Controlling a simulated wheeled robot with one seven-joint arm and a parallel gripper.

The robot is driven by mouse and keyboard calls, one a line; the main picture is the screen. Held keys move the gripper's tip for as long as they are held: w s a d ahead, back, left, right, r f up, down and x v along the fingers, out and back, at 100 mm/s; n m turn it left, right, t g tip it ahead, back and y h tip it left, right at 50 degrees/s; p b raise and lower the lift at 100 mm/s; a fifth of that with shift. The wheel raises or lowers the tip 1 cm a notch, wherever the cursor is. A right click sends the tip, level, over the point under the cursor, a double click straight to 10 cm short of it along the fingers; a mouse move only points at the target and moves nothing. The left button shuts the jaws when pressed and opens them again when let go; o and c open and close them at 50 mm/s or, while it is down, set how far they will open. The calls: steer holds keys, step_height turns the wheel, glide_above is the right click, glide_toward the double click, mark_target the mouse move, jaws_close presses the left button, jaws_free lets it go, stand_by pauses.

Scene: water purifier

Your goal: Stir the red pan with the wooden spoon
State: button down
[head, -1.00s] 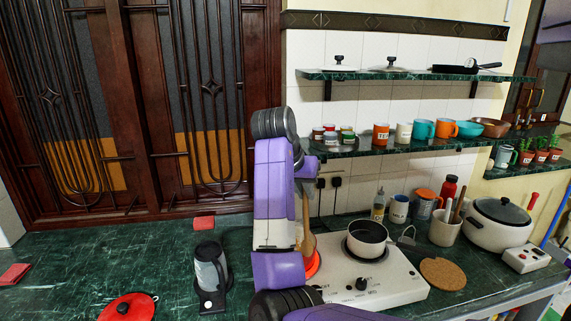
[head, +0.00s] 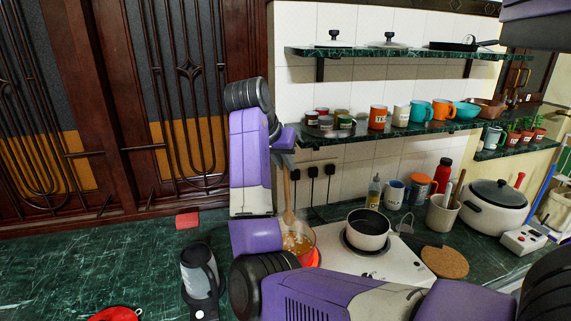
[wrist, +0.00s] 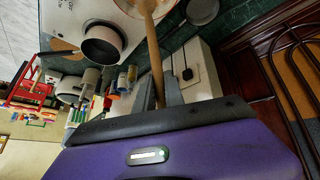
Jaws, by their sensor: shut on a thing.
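My gripper (head: 284,162) is shut on the handle of the wooden spoon (head: 289,205), above the stove. In the wrist view the spoon (wrist: 154,55) runs up between the two fingers (wrist: 158,92). The spoon hangs almost upright, bowl end down, over the red pan (head: 312,258). Its lower end reaches the yellow-brown contents of the pan; how deep it goes is not clear. The pan sits at the left side of the white stove (head: 375,262), partly hidden by my arm.
A white pot (head: 369,235) with a dark inside stands on the stove to the right of the pan. A grey kettle-like jug (head: 198,272) stands at the left. A shelf with mugs (head: 378,118) is behind. A cork mat (head: 444,262) lies at the right.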

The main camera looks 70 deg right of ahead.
mark_target(286, 195)
steer(key=shift+s+a+f+b, duration=0.1)
steer(key=shift+f+b, duration=0.6)
steer(key=shift+f, duration=0.95)
steer(key=shift+s+a+f+b, duration=0.15)
steer(key=shift+f+b, duration=0.5)
steer(key=shift+f, duration=1)
steer(key=shift+s+a+f+b, duration=0.1)
steer(key=shift+f+b, duration=0.6)
steer(key=shift+f, duration=0.95)
steer(key=shift+w+d, duration=0.1)
steer(key=shift+w, duration=0.05)
